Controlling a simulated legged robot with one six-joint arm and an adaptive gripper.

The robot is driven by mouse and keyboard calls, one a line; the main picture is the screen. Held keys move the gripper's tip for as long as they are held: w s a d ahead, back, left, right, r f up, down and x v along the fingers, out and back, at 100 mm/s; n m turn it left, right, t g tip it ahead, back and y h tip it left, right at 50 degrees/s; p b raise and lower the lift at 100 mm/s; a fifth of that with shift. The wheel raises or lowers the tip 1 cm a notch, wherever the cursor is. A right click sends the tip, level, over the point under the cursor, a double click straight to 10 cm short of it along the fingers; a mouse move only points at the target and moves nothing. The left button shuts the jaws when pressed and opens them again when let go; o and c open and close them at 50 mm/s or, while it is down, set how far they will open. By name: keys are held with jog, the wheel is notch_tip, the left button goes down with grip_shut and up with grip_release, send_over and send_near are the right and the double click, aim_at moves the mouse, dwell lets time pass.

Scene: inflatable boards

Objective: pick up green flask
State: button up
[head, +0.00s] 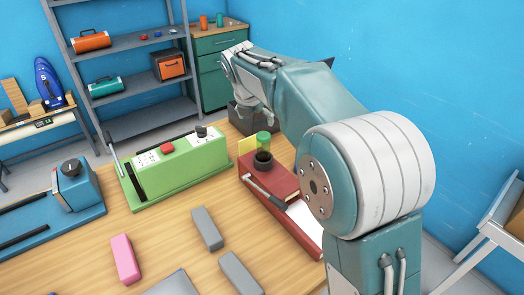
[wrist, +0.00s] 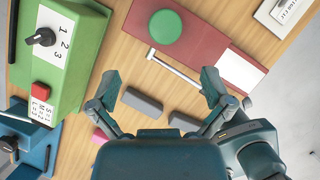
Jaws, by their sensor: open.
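The green flask (head: 264,139) shows in the head view as a small upright green cylinder at the red device (head: 268,180), just above a dark round part in the picture. In the wrist view its round green top (wrist: 164,26) lies near the upper edge, over the red base (wrist: 138,20). My gripper (wrist: 160,97) is open and empty, its two fingers spread wide. The flask lies beyond the fingertips in the wrist view, not between them. In the head view my gripper hangs above and behind the flask, partly hidden by my arm.
A green device (head: 178,165) with a red button and black knob stands left of the red one. A blue device (head: 75,190) is further left. Grey blocks (head: 207,228) and a pink block (head: 125,258) lie in front. A lever (wrist: 174,66) lies between the fingers and flask.

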aim_at(263, 135)
jog(key=shift+n, duration=0.3)
jog(key=x, duration=1.1)
jog(key=shift+w+d, duration=0.15)
jog(key=shift+d, duration=0.25)
jog(key=shift+c, duration=0.3)
jog(key=c, duration=1.3)
